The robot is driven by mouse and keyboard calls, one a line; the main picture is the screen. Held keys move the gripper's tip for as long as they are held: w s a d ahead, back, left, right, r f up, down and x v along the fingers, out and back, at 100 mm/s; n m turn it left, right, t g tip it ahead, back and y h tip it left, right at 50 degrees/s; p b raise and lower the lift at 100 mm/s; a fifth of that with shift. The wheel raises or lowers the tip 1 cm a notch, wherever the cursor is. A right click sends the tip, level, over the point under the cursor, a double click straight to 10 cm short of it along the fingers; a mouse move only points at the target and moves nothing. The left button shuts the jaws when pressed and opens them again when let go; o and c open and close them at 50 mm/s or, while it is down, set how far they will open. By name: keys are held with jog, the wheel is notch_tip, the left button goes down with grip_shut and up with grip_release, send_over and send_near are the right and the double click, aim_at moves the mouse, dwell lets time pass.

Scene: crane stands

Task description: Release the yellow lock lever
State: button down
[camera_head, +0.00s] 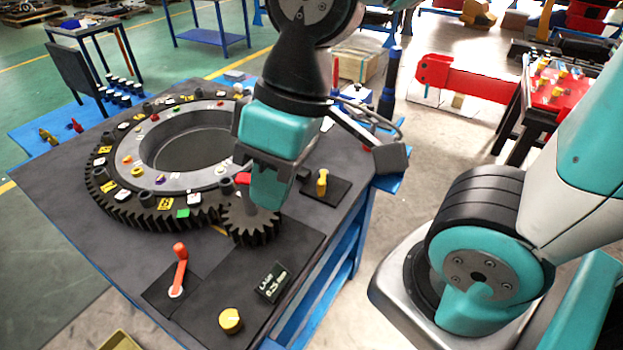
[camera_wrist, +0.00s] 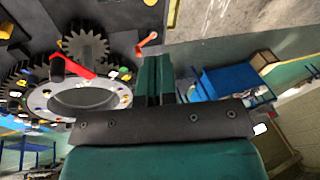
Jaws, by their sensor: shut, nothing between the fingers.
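The yellow lock lever (camera_head: 322,182) stands upright on a small black plate at the right side of the dark table in the head view. My gripper (camera_head: 265,203) points down above the small dark gear (camera_head: 250,225), to the left of the yellow lever and apart from it. Its teal fingers are together with nothing between them. The fingers also show in the wrist view (camera_wrist: 155,62). I cannot make out the yellow lever for certain in the wrist view.
A large toothed ring (camera_head: 165,212) fills the table's back left. An orange-red lever (camera_head: 180,268), a yellow knob (camera_head: 231,320) and a label sign (camera_head: 272,282) stand at the front. A red lever (camera_wrist: 70,68) shows near the ring in the wrist view.

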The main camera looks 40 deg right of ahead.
jog(key=w+d+f+m+h+b, duration=0.2)
jog(key=w+d+f+m, duration=0.15)
jog(key=w, duration=0.35)
jog(key=w+d+f+m+h+b, duration=0.1)
jog(key=w+d+f+m+h, duration=0.25)
jog(key=w, duration=0.45)
jog(key=w+d+f+m+h+b, duration=0.2)
jog(key=w+d+f+m, duration=0.15)
jog(key=w, duration=0.35)
jog(key=w+d+f+m+g+h+b, duration=0.1)
jog(key=w+f+m, duration=0.1)
jog(key=f+m, duration=0.1)
jog(key=w+d+f+m+g+b, duration=0.1)
jog(key=w+d+f+m, duration=0.1)
jog(key=m, duration=0.2)
jog(key=w+d+f+m+g+h+b, duration=0.1)
jog(key=w+f+m, duration=0.1)
jog(key=f+m, duration=0.1)
jog(key=shift+w+d+f+m+g+h, duration=0.15)
jog(key=shift+f+m+g+h, duration=0.2)
jog(key=shift+m, duration=0.2)
jog(key=shift+f+m, duration=0.1)
jog(key=shift+m, duration=0.2)
jog(key=shift+d, duration=0.1)
